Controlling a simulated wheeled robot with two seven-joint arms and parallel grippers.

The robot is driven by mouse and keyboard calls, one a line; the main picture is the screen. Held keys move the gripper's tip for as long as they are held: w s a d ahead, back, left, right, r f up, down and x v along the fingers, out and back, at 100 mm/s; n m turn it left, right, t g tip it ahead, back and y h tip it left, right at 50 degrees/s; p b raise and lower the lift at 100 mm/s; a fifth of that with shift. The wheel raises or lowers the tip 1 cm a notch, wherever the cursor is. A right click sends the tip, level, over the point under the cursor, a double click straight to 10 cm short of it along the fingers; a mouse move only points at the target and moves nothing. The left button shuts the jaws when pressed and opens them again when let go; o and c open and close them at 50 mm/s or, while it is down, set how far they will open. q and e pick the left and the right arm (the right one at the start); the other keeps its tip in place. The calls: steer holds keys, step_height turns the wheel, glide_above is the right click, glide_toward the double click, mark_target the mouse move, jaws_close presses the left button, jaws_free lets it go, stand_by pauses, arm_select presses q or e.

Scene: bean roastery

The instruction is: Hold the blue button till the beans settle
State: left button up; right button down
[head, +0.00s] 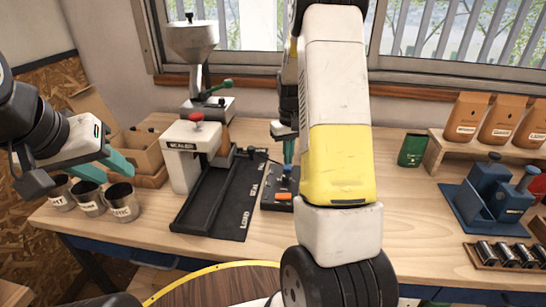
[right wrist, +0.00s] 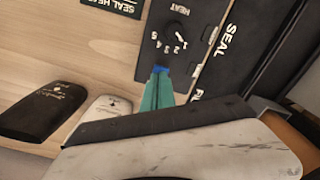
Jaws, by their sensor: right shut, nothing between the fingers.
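The blue button (right wrist: 161,70) shows as a small strip on the dark control box (head: 279,202), beside the numbered heat dial (right wrist: 175,36). My right gripper (head: 287,163) points down at this box, its teal fingers closed together with nothing between them. In the right wrist view its fingertips (right wrist: 159,74) lie right at the blue button and cover most of it. They look in contact, but how far the button is pressed cannot be told. My left gripper (head: 119,176) is open and empty above the metal cups at the left. No loose beans are visible.
The white sealer (head: 188,150) with a red knob and a black mat (head: 225,205) stand left of the box. Metal cups (head: 90,200) stand under my left gripper. A blue fixture (head: 490,195) and a shelf of pouches (head: 497,120) are at the right. My right arm hides the table's middle.

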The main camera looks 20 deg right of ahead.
mark_target(288, 167)
steer(key=shift+f, duration=1.05)
stand_by(1.9)
steer(key=shift+r, duration=3.05)
